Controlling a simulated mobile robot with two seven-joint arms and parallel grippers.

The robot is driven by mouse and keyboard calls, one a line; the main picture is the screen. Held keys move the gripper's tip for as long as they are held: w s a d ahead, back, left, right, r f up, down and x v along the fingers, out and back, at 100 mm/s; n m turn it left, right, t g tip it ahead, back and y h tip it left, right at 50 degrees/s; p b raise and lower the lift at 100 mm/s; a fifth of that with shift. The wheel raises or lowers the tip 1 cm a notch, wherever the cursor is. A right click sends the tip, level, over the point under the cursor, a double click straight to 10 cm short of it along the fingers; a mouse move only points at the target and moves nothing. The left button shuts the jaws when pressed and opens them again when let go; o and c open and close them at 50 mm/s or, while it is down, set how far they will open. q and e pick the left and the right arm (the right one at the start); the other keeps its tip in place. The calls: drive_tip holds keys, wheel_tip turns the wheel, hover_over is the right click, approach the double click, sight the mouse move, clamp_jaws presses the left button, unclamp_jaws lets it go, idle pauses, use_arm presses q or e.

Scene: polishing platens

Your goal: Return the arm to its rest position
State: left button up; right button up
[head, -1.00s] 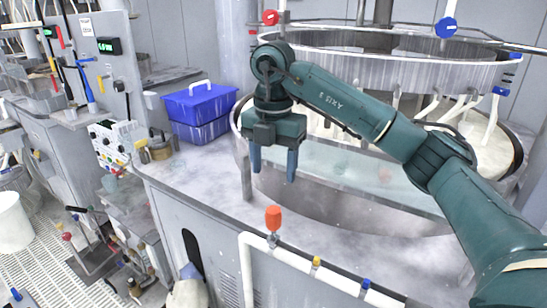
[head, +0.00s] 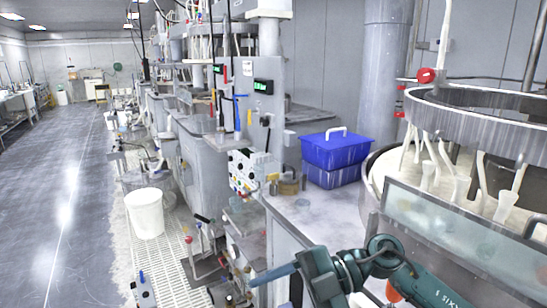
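My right arm (head: 420,285) is dark green and comes in low at the lower right of the head view. Its gripper (head: 274,274) is turned sideways and points left, in front of the grey cabinet below the worktop. One blue-grey finger shows clearly; the other cannot be made out, so the opening between them cannot be judged. Nothing is seen held in it. An orange-red knob (head: 393,292) shows partly behind the arm. My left gripper is out of view.
A blue lidded box (head: 335,152) stands on the grey worktop (head: 330,215), left of the round polishing machine (head: 470,110). A brown container (head: 289,184) sits near the worktop's left end. A white bucket (head: 145,213) stands by the grating. The aisle floor (head: 60,210) at left is clear.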

drive_tip(key=w+d+f+m+t+h, duration=0.1)
drive_tip(key=d+f+m+t+h, duration=0.25)
drive_tip(key=f+m+t, duration=0.55)
drive_tip(key=w+d+f+m+t+h, duration=0.15)
drive_tip(key=d+f+m+t, duration=0.35)
drive_tip(key=m+t, duration=0.85)
drive_tip(key=s+d+f+m+g+h, duration=0.3)
drive_tip(key=s+f+g, duration=0.1)
drive_tip(key=s+f, duration=0.3)
drive_tip(key=s+d+f+m+g+h, duration=0.3)
drive_tip(key=s+f+g, duration=0.1)
drive_tip(key=s+f, duration=0.4)
wheel_tip(320, 180, down, 2)
drive_tip(key=shift+s+d+f+g+h, duration=0.15)
drive_tip(key=shift+d+f+g+h, duration=0.1)
drive_tip(key=shift+d+g+h, duration=0.15)
drive_tip(key=shift+a, duration=0.1)
drive_tip(key=shift+c, duration=0.6)
